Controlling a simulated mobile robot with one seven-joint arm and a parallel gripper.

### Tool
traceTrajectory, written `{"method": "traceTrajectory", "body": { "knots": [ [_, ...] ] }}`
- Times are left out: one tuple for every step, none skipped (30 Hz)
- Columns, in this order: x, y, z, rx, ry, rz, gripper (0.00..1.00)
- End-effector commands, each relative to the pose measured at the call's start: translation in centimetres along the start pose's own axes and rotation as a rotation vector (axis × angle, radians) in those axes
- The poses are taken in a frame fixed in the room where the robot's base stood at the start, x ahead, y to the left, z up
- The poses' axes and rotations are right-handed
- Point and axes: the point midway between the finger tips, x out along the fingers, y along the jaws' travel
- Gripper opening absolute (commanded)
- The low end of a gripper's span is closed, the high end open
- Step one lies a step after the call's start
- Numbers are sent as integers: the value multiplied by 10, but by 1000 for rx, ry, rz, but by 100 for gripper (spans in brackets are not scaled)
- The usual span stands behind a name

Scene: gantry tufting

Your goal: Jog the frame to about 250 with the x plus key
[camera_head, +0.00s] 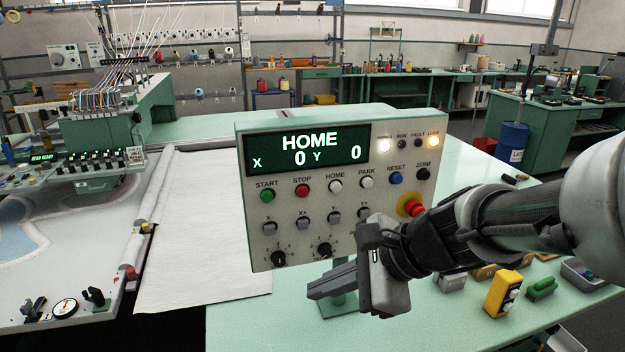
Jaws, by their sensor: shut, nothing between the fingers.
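The control panel (427,160) stands upright on the pale green table. Its display (306,150) reads HOME, X 0 and Y 0. A row of grey jog keys sits below the coloured buttons; the X+ key (302,224) is second from the left, beside the X- key (270,228). The Y- key (334,219) is to its right. My gripper (312,295) is shut and empty, below and in front of the panel's lower edge, pointing left. The tufting frame (70,265) lies at the left with white cloth on it.
A red emergency knob (413,208) projects from the panel's right side near my arm. Two dark dials (279,259) sit below the jog keys. A yellow device (502,293) and small boxes stand on the table at the right. The tabletop left of my gripper is clear.

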Motion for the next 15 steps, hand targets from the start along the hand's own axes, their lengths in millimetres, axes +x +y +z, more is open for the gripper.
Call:
{"method": "traceTrajectory", "body": {
  "knots": [
    [18, -12, -11, 208, -59, -35, 0],
    [24, -21, -14, 321, -92, -58, 0],
    [30, -33, -19, 457, -132, -86, 0],
    [34, -40, -23, 547, -159, -103, 0],
    [38, -47, -27, 627, -183, -119, 0],
    [41, -55, -32, 716, -210, -138, 0],
    [43, -60, -35, 771, -227, -150, 0],
    [44, -64, -38, 816, -240, -159, 0],
    [45, -68, -40, 859, -255, -168, 0],
    [46, -70, -42, 882, -262, -173, 0],
    [46, -72, -43, 898, -267, -177, 0],
    [46, -73, -43, 908, -271, -179, 0],
    [46, -74, -43, 911, -272, -180, 0],
    [45, -74, -43, 911, -272, -181, 0],
    [45, -74, -43, 910, -272, -181, 0]
  ]
}}
